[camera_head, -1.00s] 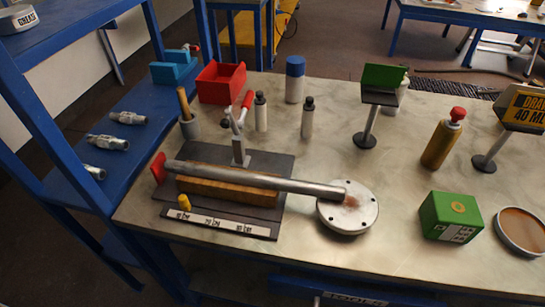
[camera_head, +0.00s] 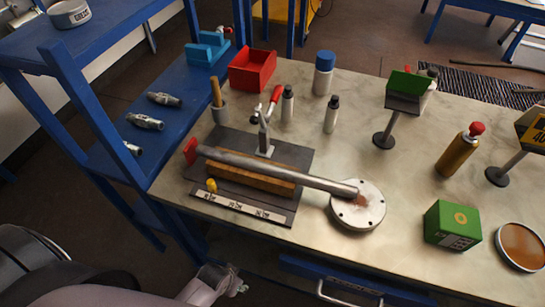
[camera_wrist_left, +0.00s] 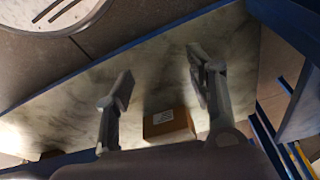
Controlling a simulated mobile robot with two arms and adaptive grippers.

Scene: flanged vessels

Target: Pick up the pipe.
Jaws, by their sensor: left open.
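The pipe (camera_head: 285,174) is a long grey metal tube. It lies slanting over a wooden block (camera_head: 240,178) on a dark fixture plate (camera_head: 225,137). Its right end reaches a round bolted flange (camera_head: 360,215); whether they are joined I cannot tell. A red piece (camera_head: 190,152) is at its left end. My left gripper (camera_head: 238,285) is low at the front, below the table's front edge and apart from the pipe. In the left wrist view its two fingers (camera_wrist_left: 160,77) are spread, with nothing between them. The pipe is not seen there. My right gripper is not in view.
A red-handled clamp (camera_head: 265,130) stands just behind the pipe. A brown labelled box (camera_wrist_left: 168,122) shows in the left wrist view.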

